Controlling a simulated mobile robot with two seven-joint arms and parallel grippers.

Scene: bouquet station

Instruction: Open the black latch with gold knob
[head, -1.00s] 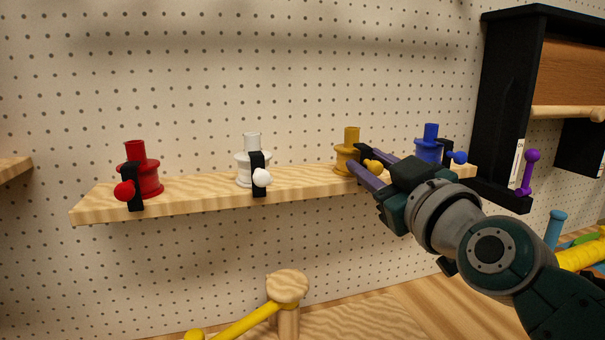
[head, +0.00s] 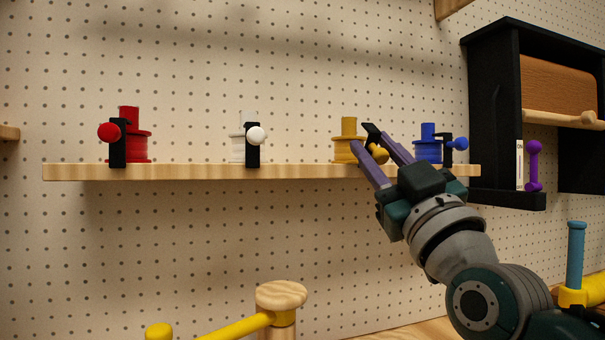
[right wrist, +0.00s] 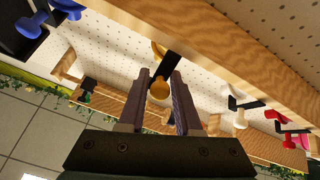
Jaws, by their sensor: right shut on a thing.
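The black latch (head: 373,131) with the gold knob (head: 379,153) is at the yellow spool (head: 348,142) on the wooden shelf. My right gripper (head: 371,143) has its two purple fingers on either side of the gold knob, shut on it. In the right wrist view the gold knob (right wrist: 159,91) sits between the fingers (right wrist: 160,76), with the black latch (right wrist: 170,64) just beyond them. The latch looks tilted in the head view; its lower part is hidden by the fingers and knob. My left gripper is not in view.
The blue spool (head: 428,148) with its blue-knobbed latch (head: 459,144) stands close right of my gripper. White (head: 256,136) and red (head: 108,133) knobbed latches are further left. A black cabinet (head: 487,125) stands right. The wooden shelf (head: 200,173) is clear between spools.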

